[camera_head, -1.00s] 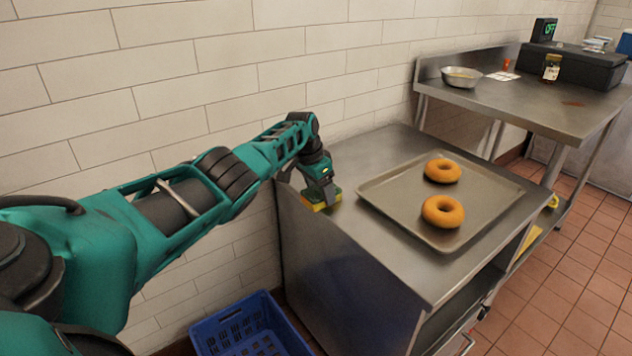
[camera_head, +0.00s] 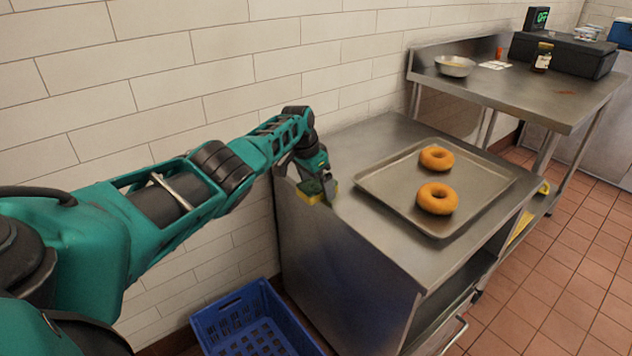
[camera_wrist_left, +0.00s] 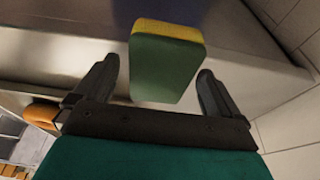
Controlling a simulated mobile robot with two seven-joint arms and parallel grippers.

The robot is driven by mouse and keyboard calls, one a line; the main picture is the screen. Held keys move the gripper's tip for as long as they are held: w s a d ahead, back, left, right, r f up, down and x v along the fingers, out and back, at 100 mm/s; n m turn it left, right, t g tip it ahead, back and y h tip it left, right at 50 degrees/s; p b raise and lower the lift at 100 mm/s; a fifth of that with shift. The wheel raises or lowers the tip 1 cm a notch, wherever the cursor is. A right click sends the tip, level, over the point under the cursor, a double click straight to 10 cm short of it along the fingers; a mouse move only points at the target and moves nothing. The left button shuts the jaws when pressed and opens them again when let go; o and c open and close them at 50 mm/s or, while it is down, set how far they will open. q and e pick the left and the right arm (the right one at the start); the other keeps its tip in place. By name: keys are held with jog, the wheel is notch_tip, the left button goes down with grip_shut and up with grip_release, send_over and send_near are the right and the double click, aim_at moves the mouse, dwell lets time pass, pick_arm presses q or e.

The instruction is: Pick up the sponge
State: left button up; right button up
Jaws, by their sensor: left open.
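The sponge (camera_head: 307,195), green with a yellow layer, is at the left end of the steel counter, partly hidden by my left gripper (camera_head: 325,191). It also shows in the left wrist view (camera_wrist_left: 166,65), with its green face towards the camera and its yellow edge at the top. My left gripper's two dark fingers are apart, one on each side of the sponge, with a visible gap on both sides. The sponge is not gripped. My right gripper is out of view.
A metal tray (camera_head: 398,207) with two bagels (camera_head: 436,198) lies on the steel counter (camera_head: 366,253), right of the gripper. A blue crate (camera_head: 219,312) stands on the floor below. A tiled wall (camera_head: 200,60) runs behind. A second table (camera_head: 510,97) holds a bowl.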

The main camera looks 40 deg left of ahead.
aim_at(317, 183)
pick_arm(q)
jog(key=shift+s+r+p, duration=0.1)
jog(key=shift+r+p, duration=0.35)
jog(key=shift+r, duration=0.1)
jog(key=p+v, duration=0.2)
jog(key=v, duration=0.2)
jog(key=p+v, duration=0.2)
jog(key=v, duration=0.5)
jog(key=shift+s+r, duration=0.25)
jog(key=shift+r, duration=0.15)
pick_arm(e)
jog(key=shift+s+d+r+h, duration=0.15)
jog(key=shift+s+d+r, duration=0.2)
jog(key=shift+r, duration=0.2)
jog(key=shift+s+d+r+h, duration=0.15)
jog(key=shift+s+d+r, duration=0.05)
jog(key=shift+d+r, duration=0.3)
pick_arm(q)
jog(key=shift+o, duration=0.2)
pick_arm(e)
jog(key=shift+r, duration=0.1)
